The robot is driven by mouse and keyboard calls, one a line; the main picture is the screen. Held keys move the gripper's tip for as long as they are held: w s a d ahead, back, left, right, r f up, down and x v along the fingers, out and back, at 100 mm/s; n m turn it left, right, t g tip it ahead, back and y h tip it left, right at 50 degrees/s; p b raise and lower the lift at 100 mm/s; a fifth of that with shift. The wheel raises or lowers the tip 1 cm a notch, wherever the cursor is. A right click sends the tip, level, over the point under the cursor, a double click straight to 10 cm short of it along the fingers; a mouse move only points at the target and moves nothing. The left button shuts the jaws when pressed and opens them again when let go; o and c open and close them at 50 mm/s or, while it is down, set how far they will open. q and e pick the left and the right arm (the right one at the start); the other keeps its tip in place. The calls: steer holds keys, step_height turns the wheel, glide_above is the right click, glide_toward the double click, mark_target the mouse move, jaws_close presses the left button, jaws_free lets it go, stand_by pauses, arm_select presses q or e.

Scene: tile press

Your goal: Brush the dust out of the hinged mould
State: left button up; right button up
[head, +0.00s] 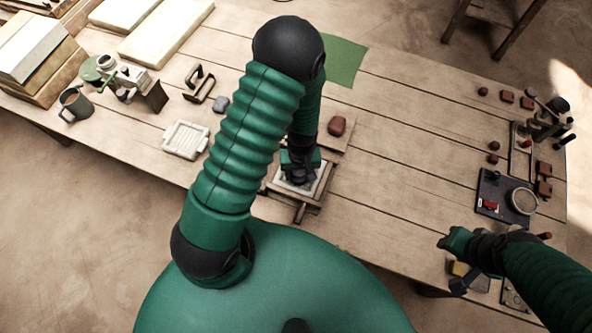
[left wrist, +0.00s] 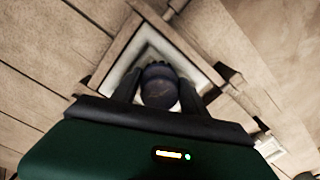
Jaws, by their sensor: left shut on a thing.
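The hinged mould (head: 316,200) lies near the front edge of the table, a wooden frame around a pale square recess; it also shows in the left wrist view (left wrist: 116,52). My left gripper (head: 298,178) points down over it. Its fingers (left wrist: 160,92) are shut on a dark, round-topped thing, the brush (left wrist: 159,84), which stands over the recess. The brush's lower end and any dust are hidden.
A reddish-brown lump (head: 337,125) lies just behind the mould. A dark board with a round dish (head: 523,201) is right. Bare planks lie between mould and board.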

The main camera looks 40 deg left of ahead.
arm_select(q)
steer(key=shift+w+d+f, duration=0.1)
steer(key=shift+w+d, duration=0.25)
steer(key=shift+d, duration=0.4)
steer(key=shift+w+a, duration=0.1)
steer(key=shift+w, duration=0.5)
steer(key=shift+w+a, duration=0.25)
steer(key=shift+w, duration=0.25)
steer(key=shift+w+a, duration=0.2)
steer(key=shift+w, duration=0.25)
steer(key=shift+s+a, duration=0.25)
steer(key=shift+s, duration=0.3)
steer(key=shift+s+a+p, duration=0.3)
steer(key=shift+s+p, duration=0.1)
steer(key=shift+s, duration=0.3)
step_height(320, 180, up, 8)
steer(key=p, duration=0.7)
steer(key=shift+r, duration=0.2)
steer(key=shift+f, duration=0.15)
steer(key=shift+w, duration=0.1)
